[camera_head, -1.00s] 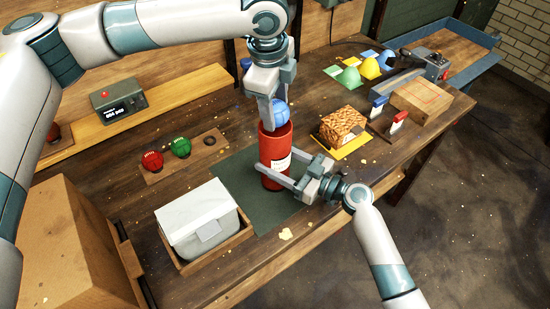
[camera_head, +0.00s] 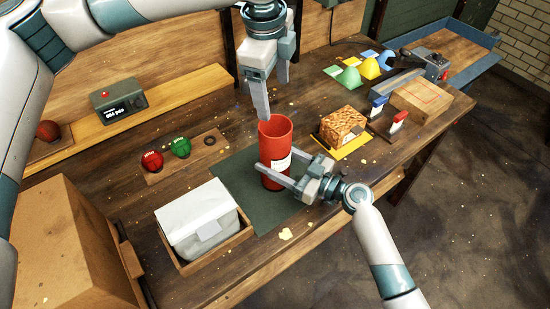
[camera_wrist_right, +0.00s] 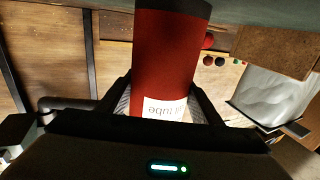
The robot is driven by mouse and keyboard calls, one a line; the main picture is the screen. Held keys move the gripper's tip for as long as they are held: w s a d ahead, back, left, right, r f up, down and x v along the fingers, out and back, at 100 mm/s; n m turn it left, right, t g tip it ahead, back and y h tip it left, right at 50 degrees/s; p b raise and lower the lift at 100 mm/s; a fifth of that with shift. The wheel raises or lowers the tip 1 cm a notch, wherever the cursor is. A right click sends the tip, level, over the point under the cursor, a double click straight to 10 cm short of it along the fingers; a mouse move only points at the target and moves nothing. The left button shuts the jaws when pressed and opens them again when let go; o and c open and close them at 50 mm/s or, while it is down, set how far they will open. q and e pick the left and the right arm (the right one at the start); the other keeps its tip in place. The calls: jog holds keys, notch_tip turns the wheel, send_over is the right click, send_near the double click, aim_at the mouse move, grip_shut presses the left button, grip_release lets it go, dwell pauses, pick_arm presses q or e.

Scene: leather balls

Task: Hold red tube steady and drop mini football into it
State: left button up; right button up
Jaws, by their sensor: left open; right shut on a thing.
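The red tube (camera_head: 274,145) stands upright on the dark green mat (camera_head: 237,188), its open top facing up and a white label on its side. My right gripper (camera_head: 274,176) is shut on the tube from the front right; the right wrist view shows the tube (camera_wrist_right: 168,60) between its fingers. My left gripper (camera_head: 276,98) is open and empty, above and behind the tube's mouth. The blue ball is not visible now; the inside of the tube cannot be seen to its bottom.
A wooden holder (camera_head: 158,178) left of the mat carries a red ball (camera_head: 152,161) and a green ball (camera_head: 181,147), with one empty hole. A white box-like bag (camera_head: 198,217) sits in a tray at the front. A brown textured block (camera_head: 342,125) stands on a yellow mat to the right.

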pick_arm(q)
notch_tip(320, 180, up, 6)
jog(key=s, duration=0.1)
jog(key=shift+a, duration=0.25)
dwell(0.5)
pick_arm(e)
jog(key=o, duration=1.5)
jog(key=shift+d, duration=0.1)
jog(key=v, duration=1.2)
pick_arm(q)
jog(key=shift+r, duration=0.1)
